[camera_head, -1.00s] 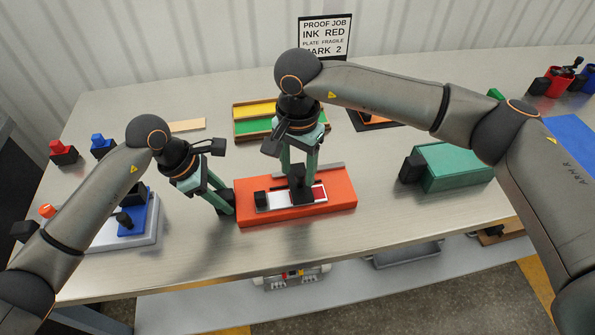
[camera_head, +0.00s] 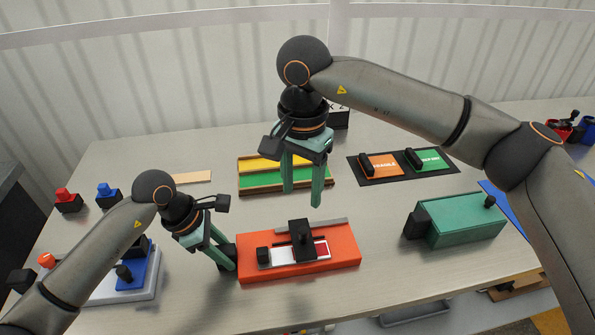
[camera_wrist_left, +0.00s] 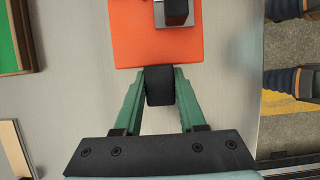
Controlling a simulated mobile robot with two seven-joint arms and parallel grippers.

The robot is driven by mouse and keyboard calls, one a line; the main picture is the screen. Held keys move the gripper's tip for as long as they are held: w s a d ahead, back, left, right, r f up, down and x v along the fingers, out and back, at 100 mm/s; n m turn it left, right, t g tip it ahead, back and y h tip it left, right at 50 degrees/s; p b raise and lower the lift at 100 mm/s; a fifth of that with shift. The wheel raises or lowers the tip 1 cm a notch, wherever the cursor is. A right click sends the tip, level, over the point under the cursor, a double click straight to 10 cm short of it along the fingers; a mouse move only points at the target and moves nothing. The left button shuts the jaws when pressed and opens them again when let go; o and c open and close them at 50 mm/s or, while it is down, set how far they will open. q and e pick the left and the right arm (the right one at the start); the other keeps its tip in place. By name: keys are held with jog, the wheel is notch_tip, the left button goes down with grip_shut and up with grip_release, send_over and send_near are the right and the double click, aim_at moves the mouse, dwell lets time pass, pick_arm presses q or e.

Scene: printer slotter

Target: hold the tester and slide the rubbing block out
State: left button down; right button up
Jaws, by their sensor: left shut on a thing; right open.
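The orange-red tester (camera_head: 343,252) lies on the table in the middle of the head view, with a white strip and a red patch on top. The black rubbing block (camera_head: 302,243), with an upright knob, sits on its top over the strip. A smaller black block is at the strip's left end. My left gripper (camera_head: 226,258) is shut on the black grip (camera_wrist_left: 159,85) at the tester's left end; the tester also shows in the left wrist view (camera_wrist_left: 130,40). My right gripper (camera_head: 302,192) is open and empty, above and apart from the rubbing block.
A green box (camera_head: 465,220) with black knobs stands to the right. A tray (camera_head: 240,175) with yellow and green strips lies behind the tester. Orange and green plates sit on a black mat (camera_head: 366,180). A blue piece (camera_head: 135,274) on a white base stands at left.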

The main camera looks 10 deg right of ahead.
pick_arm(q)
jog(key=shift+c, duration=2)
grip_release()
